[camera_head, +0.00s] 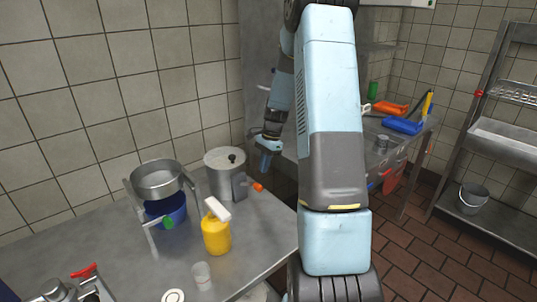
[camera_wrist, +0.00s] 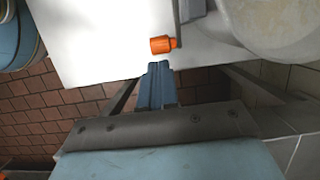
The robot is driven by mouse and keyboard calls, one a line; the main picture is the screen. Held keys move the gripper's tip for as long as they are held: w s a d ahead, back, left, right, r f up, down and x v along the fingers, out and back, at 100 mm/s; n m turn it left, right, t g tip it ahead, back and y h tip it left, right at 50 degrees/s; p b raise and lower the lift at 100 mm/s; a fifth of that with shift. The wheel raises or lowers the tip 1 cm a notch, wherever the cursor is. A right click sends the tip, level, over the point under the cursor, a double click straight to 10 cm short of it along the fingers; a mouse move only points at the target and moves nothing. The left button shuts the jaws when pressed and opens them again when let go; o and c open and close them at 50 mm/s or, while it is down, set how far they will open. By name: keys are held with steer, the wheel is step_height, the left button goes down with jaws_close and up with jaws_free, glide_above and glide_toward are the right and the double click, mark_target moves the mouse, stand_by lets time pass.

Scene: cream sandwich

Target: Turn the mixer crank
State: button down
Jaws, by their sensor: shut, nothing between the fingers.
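The mixer looks to be the grey lidded metal drum (camera_head: 222,176) on the steel table. A crank with an orange handle (camera_head: 258,187) sticks out from its right side. In the wrist view the orange handle (camera_wrist: 163,44) lies just beyond my fingertips, apart from them, and part of the drum (camera_wrist: 285,22) shows at top right. My gripper (camera_wrist: 158,68) is shut and empty, its blue fingers together. In the head view my gripper (camera_head: 265,164) hangs near the drum's right side, above the orange handle.
A yellow container (camera_head: 216,236) with a white top stands in front of the drum. A metal bowl (camera_head: 158,180) on a stand sits over a blue bowl (camera_head: 166,212) to the left. A second table (camera_head: 400,145) with coloured tools is at the back right.

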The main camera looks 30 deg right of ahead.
steer(key=shift+x, duration=2.65)
